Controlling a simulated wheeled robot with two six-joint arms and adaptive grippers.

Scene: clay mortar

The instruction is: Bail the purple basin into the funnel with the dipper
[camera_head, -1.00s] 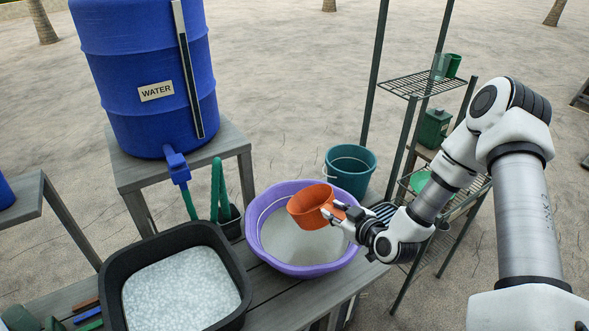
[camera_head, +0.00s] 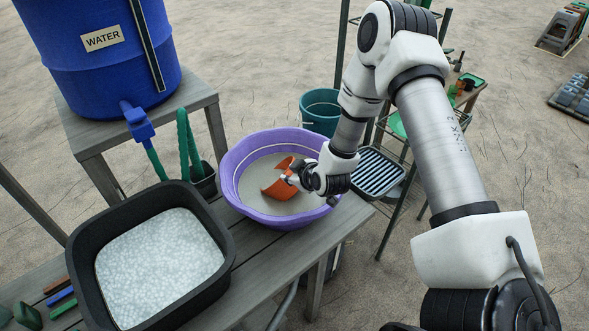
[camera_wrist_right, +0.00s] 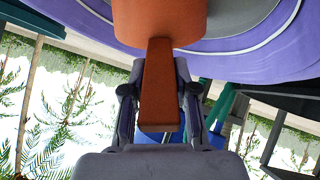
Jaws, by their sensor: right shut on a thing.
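The purple basin (camera_head: 233,192) stands on the wooden bench and holds greyish liquid. The orange dipper (camera_head: 276,181) is inside the basin, tilted, its cup low at the liquid; whether its rim is under the surface is hard to tell. My right gripper (camera_head: 296,178) is shut on the dipper's handle at the basin's right side. In the right wrist view the orange handle (camera_wrist_right: 157,90) lies between the two fingers (camera_wrist_right: 158,115). No funnel can be made out. My left gripper is not in view.
A black tub (camera_head: 88,270) of pale beads stands left of the basin. A blue water barrel (camera_head: 95,60) with a tap stands on a stand (camera_head: 85,135) behind. A teal bucket (camera_head: 320,112) and a striped black rack (camera_head: 378,172) are beyond the basin.

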